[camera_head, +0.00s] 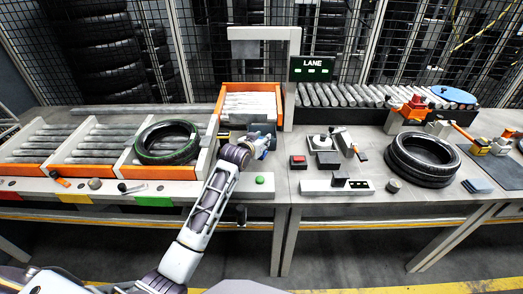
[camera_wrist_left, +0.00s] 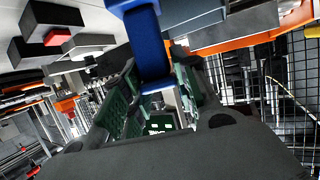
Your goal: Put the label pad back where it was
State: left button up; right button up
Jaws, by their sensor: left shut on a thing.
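My left gripper (camera_head: 262,145) is over the middle of the bench, in front of the orange-edged roller chute. In the left wrist view its green-lined fingers (camera_wrist_left: 152,105) are shut on a blue handle-like piece (camera_wrist_left: 150,45). A blue-grey block (camera_head: 263,128) stands just behind the gripper; I cannot tell whether the blue piece is joined to it. I cannot tell for sure which thing is the label pad. My right gripper is not in view.
A green-marked tyre (camera_head: 167,142) lies on the left rollers and a black tyre (camera_head: 422,158) on the right bench. A red button box (camera_head: 298,162), a small dark block (camera_head: 328,160) and a green button (camera_head: 260,180) are near the gripper. The LANE sign (camera_head: 312,68) stands behind.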

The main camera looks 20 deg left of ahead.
pick_arm(q)
notch_tip(320, 180, down, 3)
jog(key=shift+f, duration=0.85)
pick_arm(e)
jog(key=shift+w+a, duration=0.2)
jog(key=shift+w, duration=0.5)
pick_arm(q)
jog(key=shift+f, duration=0.1)
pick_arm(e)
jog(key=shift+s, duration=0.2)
pick_arm(q)
jog(key=o, duration=1.1)
jog(key=shift+s, duration=0.1)
